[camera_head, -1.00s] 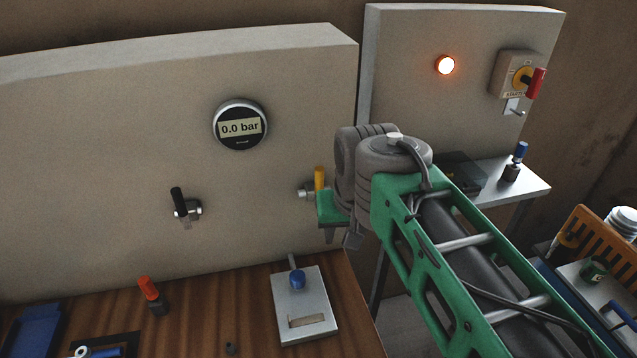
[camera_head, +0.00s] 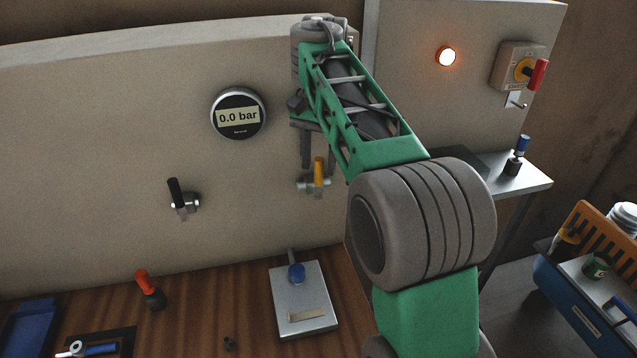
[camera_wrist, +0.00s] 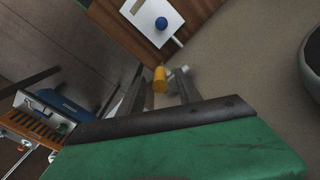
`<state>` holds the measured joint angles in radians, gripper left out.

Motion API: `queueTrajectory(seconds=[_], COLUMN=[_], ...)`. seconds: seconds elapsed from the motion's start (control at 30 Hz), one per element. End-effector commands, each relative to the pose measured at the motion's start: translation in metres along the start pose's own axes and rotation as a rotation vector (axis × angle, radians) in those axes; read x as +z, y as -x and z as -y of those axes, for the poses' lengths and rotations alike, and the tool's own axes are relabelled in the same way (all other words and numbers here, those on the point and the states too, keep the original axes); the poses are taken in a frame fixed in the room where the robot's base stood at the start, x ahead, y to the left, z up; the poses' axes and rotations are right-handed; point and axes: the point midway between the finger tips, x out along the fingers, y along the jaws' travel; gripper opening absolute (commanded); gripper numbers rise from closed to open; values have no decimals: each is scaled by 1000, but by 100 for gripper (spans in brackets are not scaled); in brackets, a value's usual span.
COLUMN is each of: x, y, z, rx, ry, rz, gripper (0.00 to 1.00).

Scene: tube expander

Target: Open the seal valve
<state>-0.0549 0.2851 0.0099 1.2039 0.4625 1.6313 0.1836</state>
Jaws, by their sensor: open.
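A valve with an upright yellow handle (camera_head: 319,170) sits on the right part of the beige wall panel. A second valve with a black handle (camera_head: 175,190) is further left on the panel. No readable label shows which one is the seal valve. My gripper (camera_head: 308,160) is at the yellow-handled valve, its fingers pointing down just above and beside it. In the wrist view my gripper (camera_wrist: 160,88) is open, and the yellow handle (camera_wrist: 160,78) appears between the fingertips. I cannot tell whether they touch it. My arm hides part of the panel's right edge.
A round gauge (camera_head: 238,113) reads 0.0 bar. A metal plate with a blue knob (camera_head: 297,273) lies on the wooden bench below. A red-topped tool (camera_head: 148,287) stands to its left. A lit orange lamp (camera_head: 447,56) and a red-handled switch (camera_head: 538,74) are on the right panel.

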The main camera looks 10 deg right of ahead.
Motion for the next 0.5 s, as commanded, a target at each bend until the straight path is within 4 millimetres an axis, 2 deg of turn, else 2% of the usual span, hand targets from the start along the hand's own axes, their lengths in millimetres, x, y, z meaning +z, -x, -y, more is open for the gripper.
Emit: queueTrajectory(seconds=[0.03,0.17,0.5], x=[0,0,0], y=[-20,-38,-41], z=[0,0,0], rx=[0,0,0], ry=[1,2,2], rz=[0,-1,-2], gripper=[41,41,41])
